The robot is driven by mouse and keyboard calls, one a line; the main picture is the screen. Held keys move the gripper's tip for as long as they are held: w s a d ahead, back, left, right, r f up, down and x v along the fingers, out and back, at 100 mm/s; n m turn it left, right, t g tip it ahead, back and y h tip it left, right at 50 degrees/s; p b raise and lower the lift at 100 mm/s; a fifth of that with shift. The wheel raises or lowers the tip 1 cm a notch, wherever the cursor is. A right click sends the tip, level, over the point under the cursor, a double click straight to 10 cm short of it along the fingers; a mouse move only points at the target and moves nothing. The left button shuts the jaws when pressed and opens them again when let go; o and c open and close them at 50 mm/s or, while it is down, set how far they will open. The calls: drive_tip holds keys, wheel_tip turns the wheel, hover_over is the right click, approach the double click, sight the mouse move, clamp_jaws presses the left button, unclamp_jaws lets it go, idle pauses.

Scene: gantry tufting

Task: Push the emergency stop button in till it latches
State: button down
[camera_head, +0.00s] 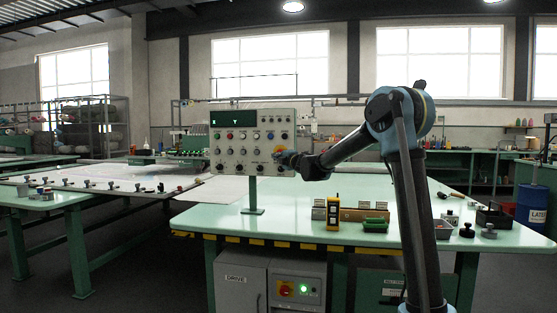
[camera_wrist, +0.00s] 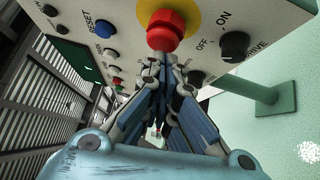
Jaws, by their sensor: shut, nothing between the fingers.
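The emergency stop button (camera_wrist: 163,32) is a red mushroom head on a yellow surround, on the face of a pale control panel (camera_head: 225,165). In the head view a bit of its yellow surround (camera_head: 279,149) shows at the panel's lower right, mostly hidden by my gripper (camera_head: 283,158). In the wrist view my gripper (camera_wrist: 160,58) is shut and empty, its fingertips at the near edge of the red head. I cannot tell whether they touch it or whether the button is pressed in.
A blue RESET button (camera_wrist: 104,28) and a black ON/OFF knob (camera_wrist: 235,46) flank the button. The panel stands on a post (camera_head: 253,192) on a green table (camera_head: 300,195). A yellow-black device (camera_head: 333,213) stands nearby.

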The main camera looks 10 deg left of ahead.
drive_tip(key=s+a+v, duration=0.1)
drive_tip(key=v, duration=1)
drive_tip(key=shift+s+d, duration=0.2)
drive_tip(key=shift+s, duration=0.05)
drive_tip(key=shift+d, duration=0.1)
